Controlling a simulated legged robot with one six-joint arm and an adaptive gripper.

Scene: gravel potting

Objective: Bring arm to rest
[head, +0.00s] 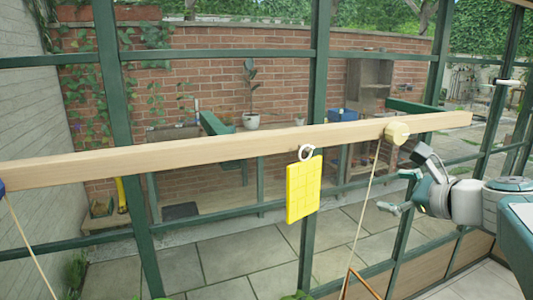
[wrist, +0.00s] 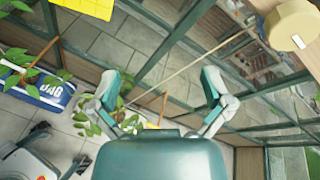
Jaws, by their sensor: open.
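My gripper (head: 398,190) is at the right in the head view, below the wooden beam and right of the hanging cord. In the wrist view my gripper (wrist: 160,85) has its two fingers spread wide with nothing held between them. The cord and some leaves show beyond the fingers. My arm is folded at the right edge of the head view.
A wooden beam (head: 230,146) spans the head view. A yellow card (head: 303,190) hangs from it by a white hook. A pale round knob (head: 397,132) carries a cord (head: 368,200). A blue-and-white bag (wrist: 42,92) stands on the paving.

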